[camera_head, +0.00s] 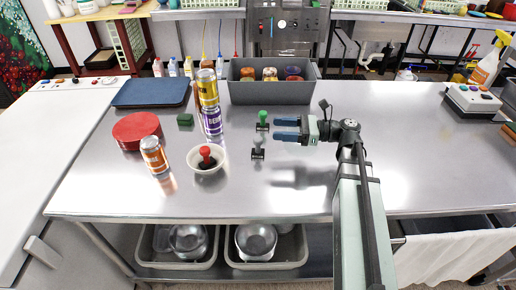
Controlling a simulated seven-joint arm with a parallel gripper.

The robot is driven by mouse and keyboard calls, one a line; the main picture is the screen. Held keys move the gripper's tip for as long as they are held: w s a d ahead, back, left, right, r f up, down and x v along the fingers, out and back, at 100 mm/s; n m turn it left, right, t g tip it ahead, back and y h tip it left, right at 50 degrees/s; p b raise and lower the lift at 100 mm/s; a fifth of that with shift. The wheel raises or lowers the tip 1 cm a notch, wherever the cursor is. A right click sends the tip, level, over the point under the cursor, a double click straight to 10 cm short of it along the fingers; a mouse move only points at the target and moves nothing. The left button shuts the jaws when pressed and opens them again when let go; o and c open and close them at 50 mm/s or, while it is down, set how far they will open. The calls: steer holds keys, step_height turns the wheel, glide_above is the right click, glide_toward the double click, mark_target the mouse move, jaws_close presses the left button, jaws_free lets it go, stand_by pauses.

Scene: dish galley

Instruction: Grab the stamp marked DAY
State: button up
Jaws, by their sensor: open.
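Three stamp-like items show in the head view. One with a green knob (263,116) stands upright on the table, just left of my gripper's upper fingertip. One with a grey top and dark base (258,152) stands a little nearer, left of and below the fingertips. One with a red knob (206,152) is in the white bowl (208,170). No lettering is readable, so I cannot tell which is marked DAY. My gripper (275,129) has blue fingers pointing left, spread open, with nothing visible between them.
Left of the stamps are stacked yellow (207,88) and purple (212,122) cans, an orange-white can (154,155), a red round item (137,130) and a green block (185,120). A grey bin (270,92) with jars stands behind. The table's right middle is clear.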

mark_target(258, 138)
step_height(258, 138, down, 6)
steer(key=shift+r, duration=0.25)
steer(key=shift+a, duration=0.6)
steer(key=shift+w+a+r, duration=0.1)
steer(key=shift+w+a, duration=0.1)
steer(key=shift+a, duration=1.4)
steer(key=shift+w+a, duration=0.15)
steer(key=shift+a, duration=1.4)
steer(key=c, duration=1)
